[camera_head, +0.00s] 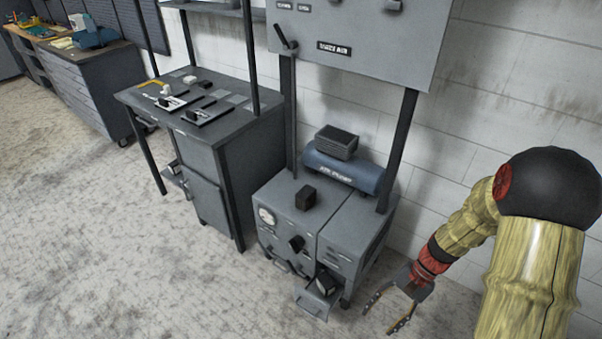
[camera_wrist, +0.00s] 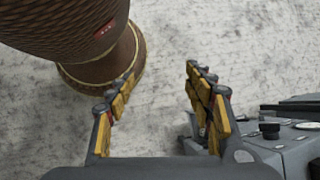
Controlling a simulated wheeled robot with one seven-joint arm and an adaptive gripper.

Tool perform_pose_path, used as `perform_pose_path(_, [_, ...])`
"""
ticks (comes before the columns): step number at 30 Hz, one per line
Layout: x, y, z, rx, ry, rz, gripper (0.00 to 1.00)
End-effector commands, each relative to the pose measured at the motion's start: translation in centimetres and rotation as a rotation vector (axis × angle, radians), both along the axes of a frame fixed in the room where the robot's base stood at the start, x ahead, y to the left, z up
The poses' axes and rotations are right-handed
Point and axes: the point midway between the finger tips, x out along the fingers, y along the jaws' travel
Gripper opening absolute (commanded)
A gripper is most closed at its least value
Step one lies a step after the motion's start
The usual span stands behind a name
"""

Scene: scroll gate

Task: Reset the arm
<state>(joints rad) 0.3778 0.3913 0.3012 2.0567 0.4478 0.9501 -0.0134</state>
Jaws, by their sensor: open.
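My gripper (camera_head: 390,309) is open and empty at the lower right of the head view, low over the floor and just right of the grey machine (camera_head: 343,230). Its two fingers stand apart in the wrist view (camera_wrist: 162,90), with bare floor between them. My arm bends down from the right edge of the head view, by the wall. In the wrist view the machine's top (camera_wrist: 285,140) shows at the lower right, beside the right finger.
The machine has a small open drawer (camera_head: 320,295), a dark block (camera_head: 306,197) and a blue-grey tank (camera_head: 345,172) on top. A grey panel (camera_head: 365,40) stands above it. A workbench (camera_head: 205,110) stands to its left. The concrete floor (camera_head: 90,240) at left is clear.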

Motion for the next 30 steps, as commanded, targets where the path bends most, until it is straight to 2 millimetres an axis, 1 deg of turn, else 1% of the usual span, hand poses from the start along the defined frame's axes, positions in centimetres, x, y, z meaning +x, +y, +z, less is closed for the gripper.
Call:
perform_pose_path(1, [-0.2,-0.1,2.0,-0.033,-0.039,0.044,0.52])
perform_pose_path(6, [-1.4,-0.7,7.5,-0.141,-0.151,0.189,0.52])
perform_pose_path(12, [-2.9,-1.1,13.4,-0.266,-0.291,0.337,0.52])
perform_pose_path(17, [-4.2,-1.0,17.9,-0.361,-0.412,0.438,0.52])
perform_pose_path(23, [-5.9,-0.4,23.1,-0.466,-0.574,0.531,0.52])
perform_pose_path(30, [-7.4,1.6,29.4,-0.545,-0.798,0.577,0.52])
